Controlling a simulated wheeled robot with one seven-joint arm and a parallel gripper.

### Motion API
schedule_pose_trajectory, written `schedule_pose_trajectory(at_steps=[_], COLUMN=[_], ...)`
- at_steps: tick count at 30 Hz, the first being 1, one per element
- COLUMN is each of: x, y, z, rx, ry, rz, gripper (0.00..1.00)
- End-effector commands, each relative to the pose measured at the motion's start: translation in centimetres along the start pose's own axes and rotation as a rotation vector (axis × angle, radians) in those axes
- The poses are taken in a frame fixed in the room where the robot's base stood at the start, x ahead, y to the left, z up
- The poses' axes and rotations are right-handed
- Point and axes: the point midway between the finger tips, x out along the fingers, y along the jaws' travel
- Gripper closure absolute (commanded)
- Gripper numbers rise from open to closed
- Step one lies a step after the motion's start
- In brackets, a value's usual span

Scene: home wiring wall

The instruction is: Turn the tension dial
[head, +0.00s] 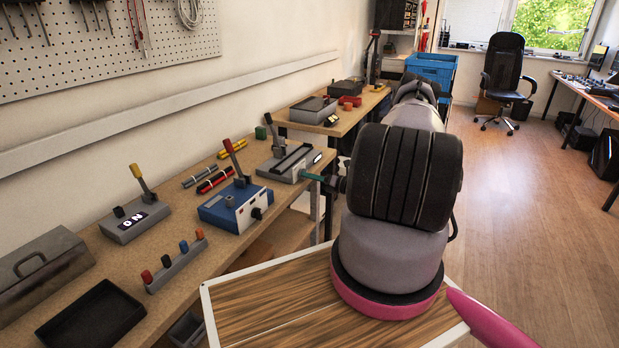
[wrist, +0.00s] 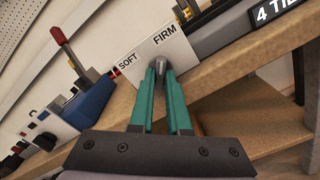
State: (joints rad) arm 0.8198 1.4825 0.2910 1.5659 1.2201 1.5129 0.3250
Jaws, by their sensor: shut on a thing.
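The tension dial (wrist: 160,66) is on the pale front plate of a grey box, just below the printed words SOFT and FIRM in the wrist view. My gripper (wrist: 159,73) has its two green fingers closed on the dial, which is mostly hidden between the fingertips. Its pointing direction cannot be made out.
A blue box (head: 235,205) with a red-tipped lever stands left of the grey box. A yellow-handled ON switch box (head: 134,218), a row of coloured pegs (head: 174,263) and a black tray (head: 92,318) are further left. The floor (head: 530,200) on the right is clear.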

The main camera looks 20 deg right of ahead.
Motion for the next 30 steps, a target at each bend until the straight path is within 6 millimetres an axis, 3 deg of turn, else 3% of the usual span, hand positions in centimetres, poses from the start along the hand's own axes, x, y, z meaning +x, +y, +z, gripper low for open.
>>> schedule_pose_trajectory(at_steps=[8,9,10,22,30], x=[-0.1,-0.1,-0.1,-0.7,-5.6], y=[-0.1,-0.1,-0.1,-0.1,-0.1], z=[0.1,0.1,0.1,0.1,0.1], rx=[-0.001,-0.001,-0.001,-0.001,-0.001], ry=[-0.001,-0.001,-0.001,-0.001,-0.002], rz=[-0.002,-0.002,-0.002,-0.002,-0.004], gripper=[1.00,0.81,0.72,0.72,0.72])
